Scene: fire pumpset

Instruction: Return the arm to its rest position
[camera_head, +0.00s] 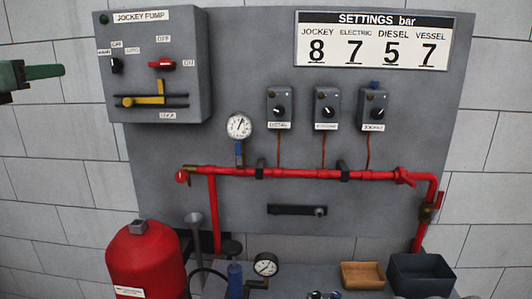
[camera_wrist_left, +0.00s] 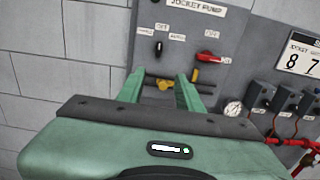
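My left gripper (camera_head: 42,72) reaches in at the left edge of the head view, left of the grey jockey pump panel (camera_head: 188,38) and clear of it in the picture. In the left wrist view its two green fingers (camera_wrist_left: 160,76) stand apart with nothing between them; the panel's yellow lever (camera_wrist_left: 166,85) shows beyond the gap. In the head view the panel carries a black selector knob (camera_head: 116,65), a red switch (camera_head: 161,64) and the yellow lever (camera_head: 143,99). My right gripper is not in view.
A red pipe (camera_head: 300,174) runs across the grey backboard, with a gauge (camera_head: 239,126) and several switch boxes above. A red vessel (camera_head: 148,258) stands bottom left. A tan tray (camera_head: 362,282) and a dark bin (camera_head: 422,290) are bottom right. White wall lies behind my left gripper.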

